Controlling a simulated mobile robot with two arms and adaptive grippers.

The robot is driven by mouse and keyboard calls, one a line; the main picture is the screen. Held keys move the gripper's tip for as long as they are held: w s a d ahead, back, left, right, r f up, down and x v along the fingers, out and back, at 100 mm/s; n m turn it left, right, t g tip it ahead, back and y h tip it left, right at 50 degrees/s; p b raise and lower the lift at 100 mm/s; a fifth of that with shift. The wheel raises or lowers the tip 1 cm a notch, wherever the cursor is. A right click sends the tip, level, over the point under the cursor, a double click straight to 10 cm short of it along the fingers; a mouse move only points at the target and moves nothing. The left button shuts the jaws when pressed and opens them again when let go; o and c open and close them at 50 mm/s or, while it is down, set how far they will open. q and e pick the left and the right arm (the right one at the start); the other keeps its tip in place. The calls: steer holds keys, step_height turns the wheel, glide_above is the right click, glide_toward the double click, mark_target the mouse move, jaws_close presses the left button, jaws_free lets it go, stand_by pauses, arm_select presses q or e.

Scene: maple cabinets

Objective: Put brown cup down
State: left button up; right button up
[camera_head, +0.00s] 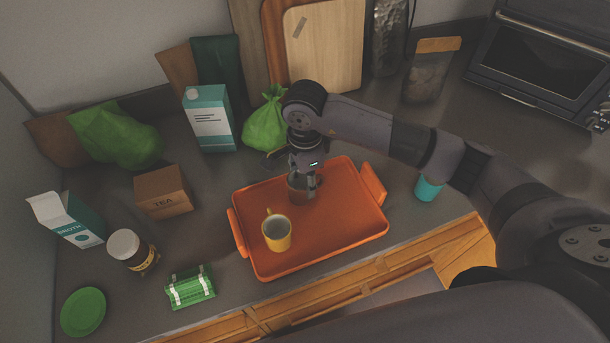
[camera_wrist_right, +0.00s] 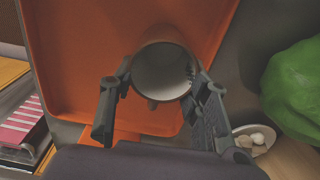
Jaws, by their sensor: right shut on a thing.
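The brown cup (camera_head: 297,194) is in my right gripper (camera_head: 305,184), over the back part of the orange tray (camera_head: 340,215). The right wrist view shows the cup (camera_wrist_right: 161,70) from above, with its pale inside empty, between the two fingers of the gripper (camera_wrist_right: 160,80). I cannot tell whether its base touches the tray. A yellow cup (camera_head: 277,235) stands on the tray, in front of and a little left of the brown cup. My left gripper is not in view.
A green bag (camera_head: 266,125) and a teal-and-white carton (camera_head: 209,120) stand behind the tray. A tea box (camera_head: 163,191), a jar (camera_head: 131,251) and a green package (camera_head: 190,287) are left of it. A turquoise cup (camera_head: 428,187) is right. The tray's right part is clear.

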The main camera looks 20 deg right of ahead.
steer(key=shift+f, duration=0.1)
steer(key=o, duration=1.3)
steer(key=shift+r, duration=0.25)
steer(key=shift+r+b, duration=1.9)
steer(key=shift+r, duration=4.05)
